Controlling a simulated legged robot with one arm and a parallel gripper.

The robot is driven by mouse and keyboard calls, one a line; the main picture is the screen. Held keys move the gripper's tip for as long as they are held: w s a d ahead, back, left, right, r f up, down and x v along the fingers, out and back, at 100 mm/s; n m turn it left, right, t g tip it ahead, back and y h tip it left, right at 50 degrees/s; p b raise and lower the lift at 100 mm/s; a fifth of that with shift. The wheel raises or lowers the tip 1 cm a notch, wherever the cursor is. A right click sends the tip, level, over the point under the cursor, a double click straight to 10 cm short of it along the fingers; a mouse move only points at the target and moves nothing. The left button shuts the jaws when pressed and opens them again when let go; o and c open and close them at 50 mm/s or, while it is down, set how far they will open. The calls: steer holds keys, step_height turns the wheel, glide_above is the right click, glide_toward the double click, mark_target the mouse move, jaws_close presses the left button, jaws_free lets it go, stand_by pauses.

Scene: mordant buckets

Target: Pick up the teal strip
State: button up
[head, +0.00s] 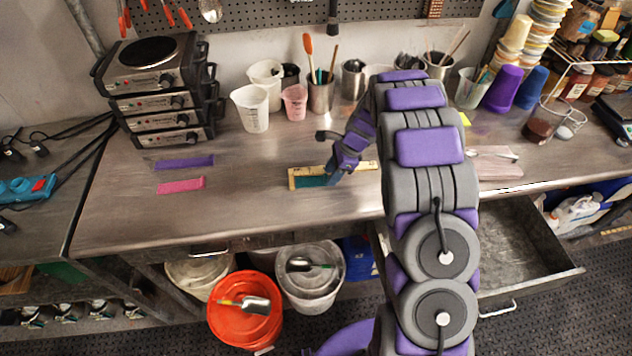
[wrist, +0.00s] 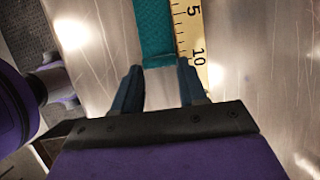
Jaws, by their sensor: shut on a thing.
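The teal strip (head: 310,181) lies along the yellow ruler (head: 312,170) on the metal bench, in the middle of the head view. In the wrist view the teal strip (wrist: 154,30) runs up from between my fingertips, with the ruler (wrist: 189,30) along its right side. My gripper (head: 334,174) is low over the bench at the strip's right end.
A purple strip (head: 184,162) and a pink strip (head: 181,185) lie to the left on the bench. Cups and tool holders (head: 321,92) stand behind. An open drawer (head: 520,250) juts out at the right front. Lidded buckets (head: 245,320) stand below.

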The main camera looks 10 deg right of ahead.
steer(key=shift+s+a+f+g, duration=0.15)
steer(key=shift+s+f+g, duration=0.15)
steer(key=shift+s+f, duration=0.4)
steer(key=shift+c, duration=0.6)
steer(key=shift+f, duration=0.1)
steer(key=shift+s, duration=0.1)
steer(key=shift+r, duration=0.45)
steer(key=shift+w+r+p, duration=0.25)
steer(key=shift+r+p, duration=0.1)
steer(key=shift+r, duration=0.25)
steer(key=shift+w+r+p, duration=0.2)
steer(key=shift+r+p, duration=0.15)
steer(key=shift+r, duration=0.2)
jaws_close()
steer(key=shift+s+r, duration=0.2)
steer(key=shift+r, duration=0.05)
steer(key=s+d+r+p, duration=0.2)
steer(key=s, duration=1.2)
steer(key=shift+s+d, duration=0.15)
steer(key=shift+s, duration=0.25)
steer(key=shift+c, duration=1.1)
jaws_free()
steer(key=o, duration=1.5)
steer(key=shift+c, duration=0.2)
